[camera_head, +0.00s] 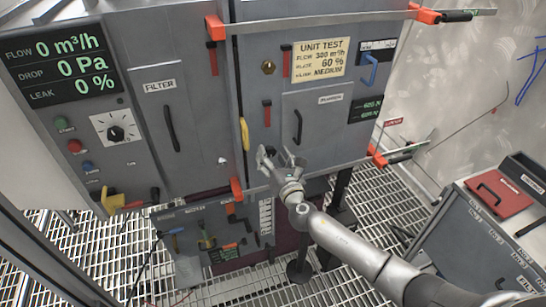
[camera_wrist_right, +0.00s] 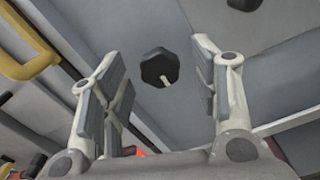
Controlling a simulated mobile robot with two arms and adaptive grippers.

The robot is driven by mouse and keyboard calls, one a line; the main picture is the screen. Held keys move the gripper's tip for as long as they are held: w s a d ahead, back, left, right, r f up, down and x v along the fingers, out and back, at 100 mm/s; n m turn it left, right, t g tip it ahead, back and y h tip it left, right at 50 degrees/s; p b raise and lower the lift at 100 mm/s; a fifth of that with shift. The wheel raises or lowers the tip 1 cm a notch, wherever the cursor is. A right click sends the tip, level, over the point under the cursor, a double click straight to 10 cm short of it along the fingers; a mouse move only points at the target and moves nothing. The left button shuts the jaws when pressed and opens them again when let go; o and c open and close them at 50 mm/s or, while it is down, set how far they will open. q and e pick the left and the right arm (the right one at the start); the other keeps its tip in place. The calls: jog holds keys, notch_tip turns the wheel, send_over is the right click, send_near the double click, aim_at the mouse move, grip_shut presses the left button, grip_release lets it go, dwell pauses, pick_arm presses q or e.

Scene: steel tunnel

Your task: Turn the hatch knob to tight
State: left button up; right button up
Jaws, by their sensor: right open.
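The hatch knob is a small black faceted knob (camera_wrist_right: 159,67) with a white pointer mark, on the grey hatch face. In the right wrist view it sits between and beyond my open fingers, with clear space on both sides. My right gripper (camera_head: 281,159) is in front of the lower part of the grey hatch door (camera_head: 325,118); it also shows in the wrist view (camera_wrist_right: 155,95). It appears empty. In the head view the knob cannot be made out and seems hidden by the gripper. My left gripper is not in view.
A yellow handle (camera_head: 244,133) is left of the gripper; a dark vertical handle (camera_head: 298,127) is just above it. Orange-ended clamps (camera_head: 377,156) stick out at the cabinet's corners. A dial knob (camera_head: 116,132) is on the left panel. A cart (camera_head: 475,235) stands right.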

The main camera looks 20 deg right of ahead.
jog(key=c, duration=1)
